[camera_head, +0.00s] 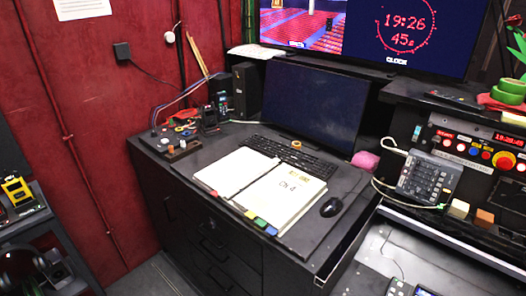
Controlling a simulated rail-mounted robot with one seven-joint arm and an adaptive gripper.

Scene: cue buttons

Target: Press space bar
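A black keyboard (307,160) lies on the dark desk in front of a black monitor (314,106). Its keys are too small to tell apart, and I cannot make out the space bar. An open white binder (285,197) with coloured tabs lies just in front of the keyboard, very close to its near edge. A small orange ring-shaped thing (296,145) is at the keyboard's far edge. My gripper is not in view.
A black mouse (331,207) lies right of the binder. A pink object (366,160) sits beside the monitor. A speaker (247,90) and small tools stand at the left. A control panel with a grey keypad box (429,179) and cables is at the right.

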